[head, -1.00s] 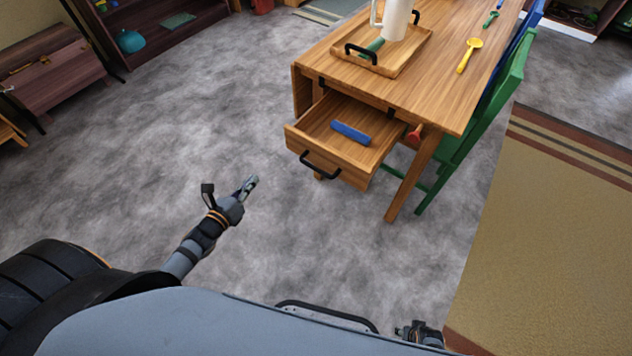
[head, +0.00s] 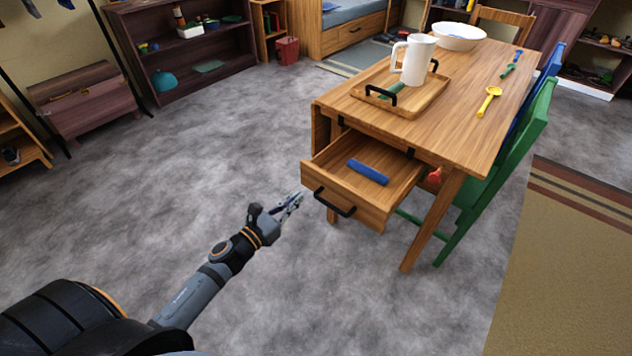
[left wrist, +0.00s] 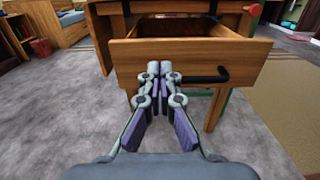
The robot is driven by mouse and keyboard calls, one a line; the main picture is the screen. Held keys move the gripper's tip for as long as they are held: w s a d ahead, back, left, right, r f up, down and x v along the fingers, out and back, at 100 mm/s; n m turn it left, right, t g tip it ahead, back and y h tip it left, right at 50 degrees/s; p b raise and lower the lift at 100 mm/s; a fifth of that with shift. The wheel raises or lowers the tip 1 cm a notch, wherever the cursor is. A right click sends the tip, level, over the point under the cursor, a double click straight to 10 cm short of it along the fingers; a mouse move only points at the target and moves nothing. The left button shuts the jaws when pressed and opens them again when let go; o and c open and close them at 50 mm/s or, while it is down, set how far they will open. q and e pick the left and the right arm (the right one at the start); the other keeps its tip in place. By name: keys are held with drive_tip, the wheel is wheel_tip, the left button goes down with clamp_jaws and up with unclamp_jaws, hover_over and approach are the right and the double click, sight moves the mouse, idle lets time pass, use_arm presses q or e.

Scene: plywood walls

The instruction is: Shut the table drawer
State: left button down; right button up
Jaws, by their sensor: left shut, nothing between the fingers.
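The table drawer (head: 343,198) is pulled out from the near end of the wooden table (head: 455,135). It has a black bar handle (head: 334,203) on its front, and a blue block-like item (head: 368,172) lies inside. My left gripper (head: 297,197) is shut and empty, just left of the drawer front and apart from it in the head view. In the left wrist view, the shut fingertips (left wrist: 160,68) point at the drawer front (left wrist: 190,62), left of the handle (left wrist: 208,77). Whether they touch it is hard to tell. My right gripper is not in view.
On the table are a tray (head: 420,103) with a white pitcher (head: 416,62), a white bowl (head: 459,36) and a yellow spoon (head: 489,100). A green chair (head: 505,165) stands along the right side. The floor left of the table is clear.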

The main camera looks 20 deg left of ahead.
sight(323, 175)
use_arm(q)
drive_tip(key=p+x, duration=0.3)
drive_tip(key=x, duration=0.5)
drive_tip(key=shift+w, duration=0.15)
drive_tip(key=shift+w+d+f, duration=0.1)
drive_tip(key=shift+w+d, duration=0.1)
drive_tip(key=shift+w, duration=0.2)
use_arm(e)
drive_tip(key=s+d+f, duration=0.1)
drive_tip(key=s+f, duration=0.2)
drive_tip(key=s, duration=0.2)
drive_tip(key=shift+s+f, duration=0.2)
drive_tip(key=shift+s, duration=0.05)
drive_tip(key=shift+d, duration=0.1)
